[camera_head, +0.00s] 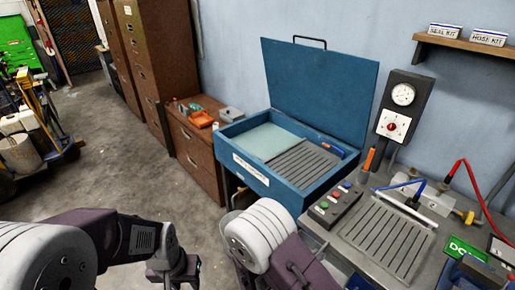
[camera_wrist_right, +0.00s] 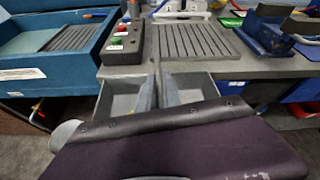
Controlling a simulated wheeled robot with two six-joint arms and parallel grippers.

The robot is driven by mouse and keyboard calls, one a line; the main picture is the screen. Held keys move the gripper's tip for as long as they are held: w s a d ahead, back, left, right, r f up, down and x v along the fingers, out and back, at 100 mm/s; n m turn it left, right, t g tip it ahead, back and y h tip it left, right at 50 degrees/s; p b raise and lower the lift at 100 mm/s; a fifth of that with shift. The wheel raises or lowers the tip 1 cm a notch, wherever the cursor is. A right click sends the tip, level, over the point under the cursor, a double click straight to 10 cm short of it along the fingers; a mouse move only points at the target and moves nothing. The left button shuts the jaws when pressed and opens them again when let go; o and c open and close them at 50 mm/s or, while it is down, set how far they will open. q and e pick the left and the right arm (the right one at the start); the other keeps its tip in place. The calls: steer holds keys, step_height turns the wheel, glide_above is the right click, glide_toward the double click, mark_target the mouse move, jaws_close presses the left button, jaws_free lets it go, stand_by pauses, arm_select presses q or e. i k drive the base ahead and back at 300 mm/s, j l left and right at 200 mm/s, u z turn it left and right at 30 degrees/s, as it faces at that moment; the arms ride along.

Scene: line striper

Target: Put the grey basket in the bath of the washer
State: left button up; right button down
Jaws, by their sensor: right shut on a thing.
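The blue washer (camera_head: 330,90) stands against the wall with its lid raised. Its bath (camera_head: 268,140) is at the left of the tub, pale green and apparently empty, beside a ribbed grey rack. It also shows in the right wrist view (camera_wrist_right: 25,42). My right gripper (camera_wrist_right: 157,92) is shut on the grey basket (camera_wrist_right: 192,88), a two-compartment tray below the bench's front edge, right of the washer. My own arm hides its near part. In the head view this gripper and basket are hidden. My left gripper (camera_head: 183,268) is low over the floor, away from the washer; its jaws are unclear.
Right of the washer is a grey bench with a ribbed plate (camera_head: 390,235), a button box (camera_head: 332,205) and hoses. A brown cabinet (camera_head: 195,150) stands left of the washer. A blue brush-like tool (camera_head: 334,149) lies at the rack's edge.

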mark_target(259, 152)
steer(key=i+j, duration=0.75)
steer(key=i+j+u, duration=0.05)
steer(key=i, duration=0.05)
